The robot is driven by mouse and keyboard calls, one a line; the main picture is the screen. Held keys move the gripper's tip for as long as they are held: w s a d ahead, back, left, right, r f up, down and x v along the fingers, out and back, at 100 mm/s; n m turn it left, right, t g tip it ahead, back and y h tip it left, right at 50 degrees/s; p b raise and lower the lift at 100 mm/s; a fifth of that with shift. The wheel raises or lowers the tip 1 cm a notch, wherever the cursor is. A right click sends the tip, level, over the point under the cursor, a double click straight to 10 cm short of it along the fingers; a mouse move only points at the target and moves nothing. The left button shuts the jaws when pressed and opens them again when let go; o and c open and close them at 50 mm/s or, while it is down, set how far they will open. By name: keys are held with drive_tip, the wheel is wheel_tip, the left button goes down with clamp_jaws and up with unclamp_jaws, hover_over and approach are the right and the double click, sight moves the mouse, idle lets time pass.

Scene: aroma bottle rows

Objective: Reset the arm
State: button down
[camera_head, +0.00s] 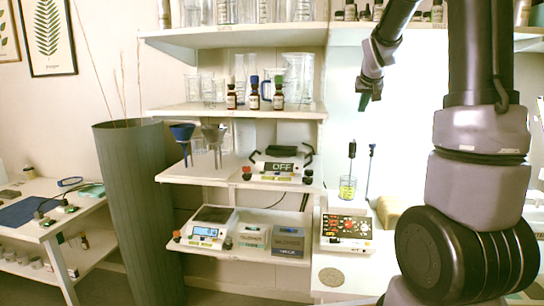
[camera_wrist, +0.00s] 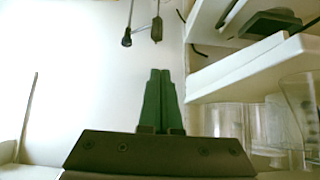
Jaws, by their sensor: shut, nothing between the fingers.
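My gripper (camera_head: 364,102) hangs high in front of the white wall panel, to the right of the shelves, in the head view. In the wrist view my gripper (camera_wrist: 160,74) shows two green fingers pressed together, with nothing between them. My dark arm comes down from the top right of the head view. The gripper touches no object.
Three dark bottles, one of them a bottle with a blue cap (camera_head: 254,96), stand on the middle shelf (camera_head: 180,111). Below are funnels, scales and boxes. A hotplate device (camera_head: 346,229) and a beaker (camera_head: 348,188) stand below the gripper. A tall grey planter (camera_head: 140,210) stands left.

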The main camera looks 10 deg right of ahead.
drive_tip(key=s+a+y, duration=0.1)
drive_tip(key=s+a, duration=0.4)
drive_tip(key=s, duration=0.6)
drive_tip(key=s+a+g+y, duration=0.1)
drive_tip(key=s+a+y, duration=0.1)
drive_tip(key=s+a, duration=0.4)
drive_tip(key=s+a+r+m+y, duration=0.1)
drive_tip(key=s+a, duration=0.4)
drive_tip(key=s, duration=1.1)
drive_tip(key=shift+s+a+g+y, duration=0.2)
drive_tip(key=shift+a+g+y, duration=0.1)
idle(0.3)
